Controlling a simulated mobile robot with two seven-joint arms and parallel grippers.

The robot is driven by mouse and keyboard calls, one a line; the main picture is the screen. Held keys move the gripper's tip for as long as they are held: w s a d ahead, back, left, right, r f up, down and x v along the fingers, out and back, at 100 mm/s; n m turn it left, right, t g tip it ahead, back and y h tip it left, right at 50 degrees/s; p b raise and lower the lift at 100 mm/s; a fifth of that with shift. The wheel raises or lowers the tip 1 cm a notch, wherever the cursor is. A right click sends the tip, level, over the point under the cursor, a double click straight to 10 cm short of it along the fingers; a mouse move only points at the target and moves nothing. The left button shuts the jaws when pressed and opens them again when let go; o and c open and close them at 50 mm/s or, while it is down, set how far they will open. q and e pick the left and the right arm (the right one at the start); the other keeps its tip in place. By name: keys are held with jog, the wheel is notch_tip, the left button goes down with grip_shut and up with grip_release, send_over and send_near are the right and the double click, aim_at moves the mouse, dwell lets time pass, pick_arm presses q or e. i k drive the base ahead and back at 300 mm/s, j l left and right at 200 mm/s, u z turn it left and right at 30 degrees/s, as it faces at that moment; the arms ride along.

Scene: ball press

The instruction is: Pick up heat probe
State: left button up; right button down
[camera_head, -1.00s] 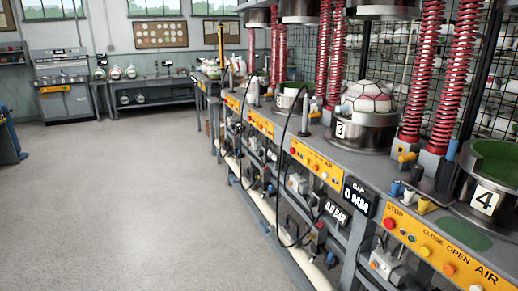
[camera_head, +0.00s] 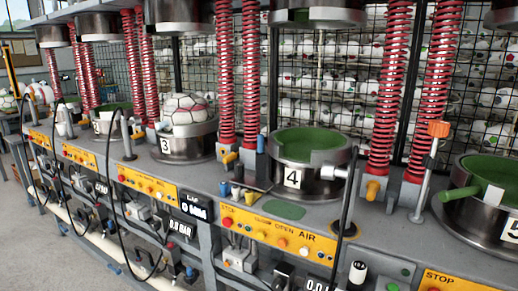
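Neither of my grippers is in view. No part in view is labelled as a heat probe, so I cannot tell for certain which one it is. A similar grey rod (camera_head: 126,135) with a black looped cable stands left of press 3 (camera_head: 165,147). A metal rod with an orange top (camera_head: 438,130) stands tilted between press 4 and press 5 (camera_head: 510,231).
A white and red ball (camera_head: 186,110) sits in press 3. Red springs (camera_head: 395,95) rise behind the presses. Yellow button panels (camera_head: 270,233) line the bench front. A wire mesh (camera_head: 310,60) closes off the back, with many balls behind it. Grey floor (camera_head: 30,245) is free at lower left.

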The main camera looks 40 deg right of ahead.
aim_at(260, 138)
jog(key=i+j, duration=0.2)
jog(key=i, duration=0.2)
jog(key=i+j, duration=0.2)
jog(key=i, duration=0.2)
jog(key=i+j+z, duration=0.1)
jog(key=i, duration=0.3)
jog(key=j, duration=0.05)
